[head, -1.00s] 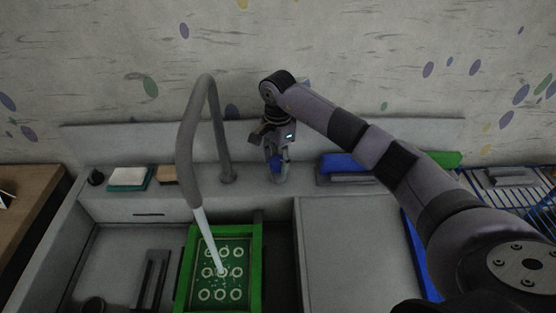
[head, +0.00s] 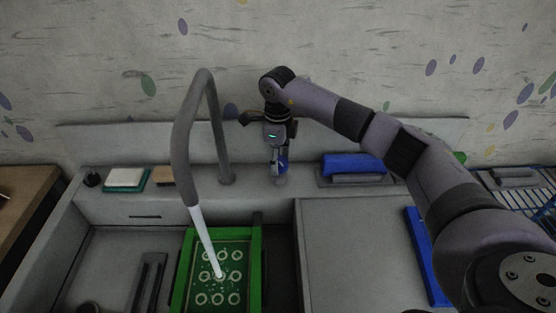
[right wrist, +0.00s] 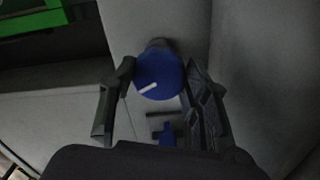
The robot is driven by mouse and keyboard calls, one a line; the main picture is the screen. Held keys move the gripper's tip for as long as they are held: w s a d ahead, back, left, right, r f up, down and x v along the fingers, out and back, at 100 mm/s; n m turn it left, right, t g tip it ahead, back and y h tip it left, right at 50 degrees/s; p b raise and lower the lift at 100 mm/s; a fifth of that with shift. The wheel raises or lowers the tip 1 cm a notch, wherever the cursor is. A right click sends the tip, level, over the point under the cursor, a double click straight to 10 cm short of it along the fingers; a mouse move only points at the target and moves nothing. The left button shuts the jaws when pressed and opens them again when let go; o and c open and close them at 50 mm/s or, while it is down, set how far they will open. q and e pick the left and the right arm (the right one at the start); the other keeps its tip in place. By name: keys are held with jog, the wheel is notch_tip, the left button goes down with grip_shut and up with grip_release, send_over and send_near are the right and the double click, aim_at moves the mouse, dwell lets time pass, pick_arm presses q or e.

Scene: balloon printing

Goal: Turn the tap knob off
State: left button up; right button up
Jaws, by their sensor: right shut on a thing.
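The tap knob is blue with a white line on its face, and it shows in the right wrist view (right wrist: 158,76) between my right gripper's two fingers. In the head view the blue knob (head: 281,165) sits on the counter's back ledge, partly hidden by my right gripper (head: 279,162), which points down at it. The right gripper (right wrist: 155,82) is shut on the knob. The grey curved tap (head: 185,135) stands left of it, and a stream of water (head: 205,235) runs from its spout. My left gripper is not in view.
The water falls into a green frame (head: 255,270) with rings on its bottom, in the sink. A blue block (head: 352,163) lies on the ledge to the right. A white sponge on a green base (head: 126,178) lies to the left.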

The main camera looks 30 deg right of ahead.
jog(key=m, duration=0.5)
jog(key=shift+w+r, duration=0.1)
dwell(0.7)
jog(key=o, duration=1.2)
notch_tip(320, 180, up, 12)
jog(key=shift+f, duration=0.1)
